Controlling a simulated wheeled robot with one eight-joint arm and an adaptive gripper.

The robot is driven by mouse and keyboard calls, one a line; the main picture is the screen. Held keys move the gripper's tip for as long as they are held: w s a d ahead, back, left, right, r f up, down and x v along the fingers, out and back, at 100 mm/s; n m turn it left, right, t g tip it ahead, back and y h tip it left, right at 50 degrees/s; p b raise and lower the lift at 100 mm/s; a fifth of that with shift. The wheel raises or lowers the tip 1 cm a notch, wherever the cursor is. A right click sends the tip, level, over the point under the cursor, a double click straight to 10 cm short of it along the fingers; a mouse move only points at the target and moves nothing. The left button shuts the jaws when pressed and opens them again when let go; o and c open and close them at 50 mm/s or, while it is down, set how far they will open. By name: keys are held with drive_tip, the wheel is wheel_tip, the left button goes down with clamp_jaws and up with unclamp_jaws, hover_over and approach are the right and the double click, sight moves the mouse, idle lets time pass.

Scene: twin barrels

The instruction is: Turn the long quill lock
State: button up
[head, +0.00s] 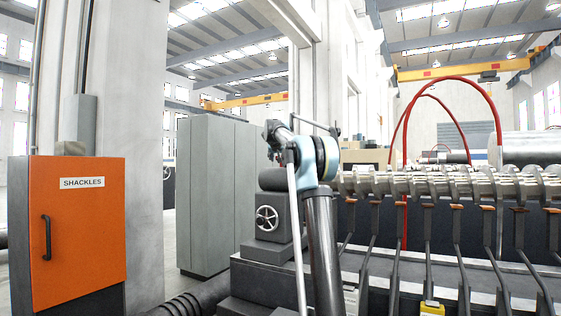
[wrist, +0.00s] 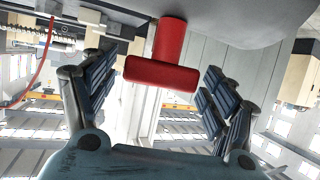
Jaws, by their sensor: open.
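A red T-shaped handle (wrist: 163,72) shows in the upper middle of the wrist view, its crossbar lying across the space between the fingers. Its stem runs up to a pale grey surface (wrist: 235,22). I take it for the quill lock, though no label shows and I cannot tell whether it is the long one. My gripper (wrist: 158,78) is open, one dark padded finger on each side of the handle, with visible gaps and no clear contact. In the head view my gripper (head: 273,140) is small, partly behind my wrist, and the red handle cannot be made out.
A grey machine with a handwheel (head: 266,218) stands below my arm. Grey cabinets (head: 212,195) and an orange shackles cabinet (head: 78,235) stand left.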

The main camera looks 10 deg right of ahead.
drive_tip(key=c, duration=1.1)
drive_tip(key=shift+o, duration=0.2)
drive_tip(key=shift+a, duration=0.2)
drive_tip(key=shift+d, duration=0.15)
